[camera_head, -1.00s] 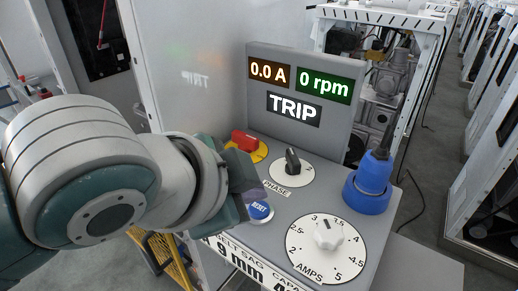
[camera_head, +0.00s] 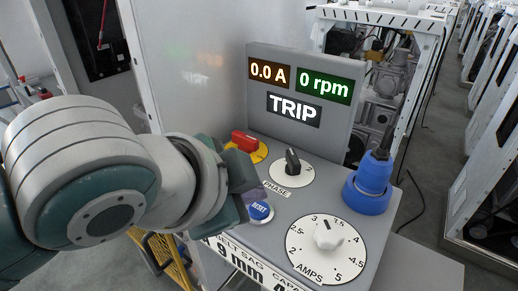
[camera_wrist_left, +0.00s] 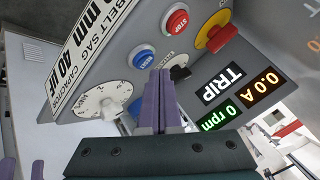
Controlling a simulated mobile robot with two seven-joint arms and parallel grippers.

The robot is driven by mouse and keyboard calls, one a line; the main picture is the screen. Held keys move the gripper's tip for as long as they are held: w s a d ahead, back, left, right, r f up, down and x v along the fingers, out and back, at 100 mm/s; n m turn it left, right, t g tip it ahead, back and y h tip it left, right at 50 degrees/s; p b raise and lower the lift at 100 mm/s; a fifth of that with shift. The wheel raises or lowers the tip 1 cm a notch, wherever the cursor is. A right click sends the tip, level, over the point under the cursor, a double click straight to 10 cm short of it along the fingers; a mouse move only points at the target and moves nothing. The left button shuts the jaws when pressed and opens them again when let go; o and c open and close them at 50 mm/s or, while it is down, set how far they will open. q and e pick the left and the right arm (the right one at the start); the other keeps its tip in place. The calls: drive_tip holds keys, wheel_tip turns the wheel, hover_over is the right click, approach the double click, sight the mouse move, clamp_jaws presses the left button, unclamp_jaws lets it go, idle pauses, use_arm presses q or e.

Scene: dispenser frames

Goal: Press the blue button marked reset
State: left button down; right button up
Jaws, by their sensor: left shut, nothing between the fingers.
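The blue button marked RESET (camera_head: 260,211) sits on the sloping top of a grey control panel (camera_head: 258,236). It also shows in the left wrist view (camera_wrist_left: 143,58), with a pale ring around it. My left gripper (camera_head: 248,192) is shut and empty, just behind and left of the button in the head view. In the left wrist view its fingertips (camera_wrist_left: 160,74) lie together close beside the button; I cannot tell whether they touch it. My right gripper cannot be made out.
A red STOP button (camera_wrist_left: 175,22) shows in the wrist view. The panel also bears a red handle on yellow (camera_head: 246,143), a black PHASE knob (camera_head: 292,162), a white AMPS dial (camera_head: 327,236) and a blue plug (camera_head: 371,185). The upright display reads TRIP (camera_head: 294,108).

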sight(252, 213)
use_arm(q)
drive_tip(key=shift+f, duration=0.15)
idle(0.4)
drive_tip(key=shift+f, duration=0.3)
drive_tip(key=shift+f, duration=0.5)
idle(0.6)
drive_tip(key=shift+r, duration=0.1)
drive_tip(key=shift+r+p, duration=0.85)
drive_tip(key=shift+p, duration=0.05)
wheel_tip(252, 213, up, 5)
drive_tip(key=p, duration=0.5)
drive_tip(key=shift+p, duration=0.4)
